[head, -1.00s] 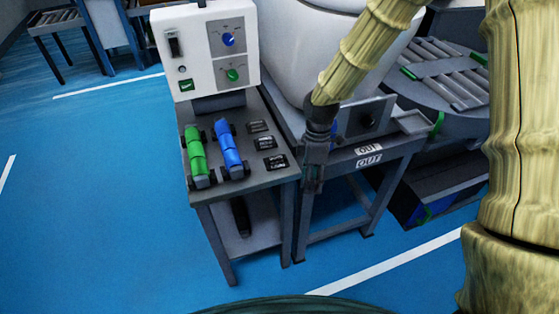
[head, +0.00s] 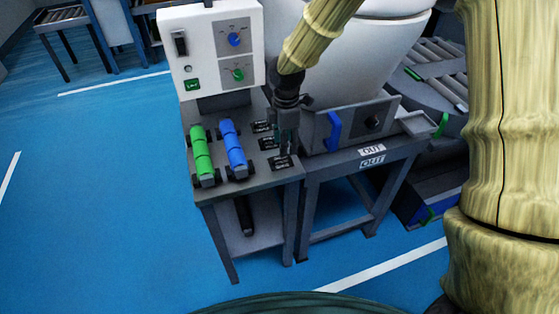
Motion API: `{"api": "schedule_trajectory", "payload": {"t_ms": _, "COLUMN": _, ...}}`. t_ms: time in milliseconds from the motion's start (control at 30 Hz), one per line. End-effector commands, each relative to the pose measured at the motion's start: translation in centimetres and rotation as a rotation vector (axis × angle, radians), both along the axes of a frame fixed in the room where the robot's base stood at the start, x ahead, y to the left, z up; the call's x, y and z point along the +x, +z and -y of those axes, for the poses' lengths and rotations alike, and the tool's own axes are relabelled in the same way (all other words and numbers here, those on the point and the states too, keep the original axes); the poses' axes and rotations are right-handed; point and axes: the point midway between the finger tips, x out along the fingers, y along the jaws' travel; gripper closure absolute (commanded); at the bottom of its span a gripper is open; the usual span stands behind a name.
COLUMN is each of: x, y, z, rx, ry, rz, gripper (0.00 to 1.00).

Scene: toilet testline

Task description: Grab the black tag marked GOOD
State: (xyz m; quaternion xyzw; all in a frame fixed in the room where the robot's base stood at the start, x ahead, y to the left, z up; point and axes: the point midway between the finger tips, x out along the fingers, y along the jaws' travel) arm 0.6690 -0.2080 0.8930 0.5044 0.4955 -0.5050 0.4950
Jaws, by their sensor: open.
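Several small black tags lie in a column on the right part of the grey side table: a far tag (head: 262,127), a middle tag (head: 267,143) and a near tag (head: 280,163). Their white print is too small to read, so I cannot tell which says GOOD. My gripper (head: 286,147) is open and points down over the table's right edge, close to the tags. Its fingers are just right of the middle tag and beyond the near tag. I cannot tell whether they touch one.
At right are a white toilet (head: 375,62), a blue handle (head: 333,131) and the OUT stand (head: 340,163).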

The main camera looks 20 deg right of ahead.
Motion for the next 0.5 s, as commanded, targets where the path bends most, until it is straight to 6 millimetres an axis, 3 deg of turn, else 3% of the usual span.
{"api": "schedule_trajectory", "payload": {"t_ms": 267, "x": 0.0, "y": -1.4, "z": -0.1, "rx": 0.0, "ry": -0.001, "rz": -0.001, "gripper": 0.55}}
{"api": "schedule_trajectory", "payload": {"t_ms": 500, "x": 0.2, "y": -4.1, "z": -0.1, "rx": -0.001, "ry": 0.001, "rz": -0.001, "gripper": 0.55}}
